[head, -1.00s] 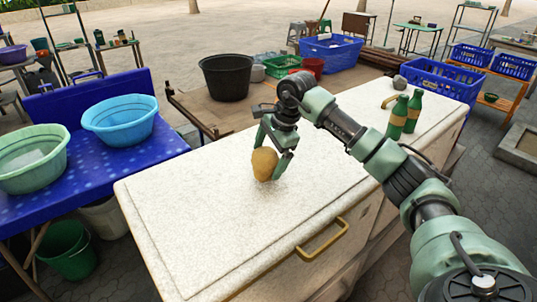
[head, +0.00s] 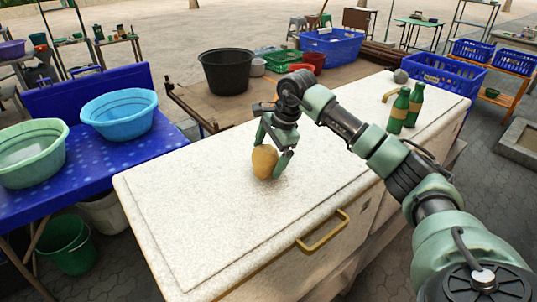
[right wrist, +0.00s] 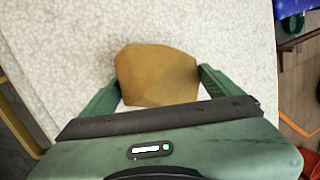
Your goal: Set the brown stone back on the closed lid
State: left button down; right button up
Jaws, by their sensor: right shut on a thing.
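The brown stone (head: 264,161) is between the fingers of my right gripper (head: 270,160), which is shut on it, over the middle of the closed white lid (head: 200,215). In the right wrist view the stone (right wrist: 156,75) fills the space between the two green fingers (right wrist: 158,92), with the speckled lid (right wrist: 60,40) behind it. I cannot tell whether the stone's underside touches the lid. The lid lies flat on its chest, with a brass handle (head: 322,232) on the front side. My left gripper is not in view.
Two green bottles (head: 406,108) and a grey stone (head: 401,76) are on the chest's far right part. A blue table with basins (head: 119,117) stands to the left. A black tub (head: 226,72) is behind. The lid around the gripper is clear.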

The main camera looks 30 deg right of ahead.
jog(key=shift+f+b, duration=0.4)
dwell(0.5)
jog(key=o, duration=1.8)
jog(key=shift+c, duration=0.2)
jog(key=shift+s+f, duration=0.15)
jog(key=shift+r+p, duration=0.35)
jog(key=shift+r, duration=0.15)
notch_tip(320, 180, up, 9)
jog(key=p, duration=0.6)
jog(key=shift+r+p, duration=0.15)
jog(key=shift+p, duration=0.15)
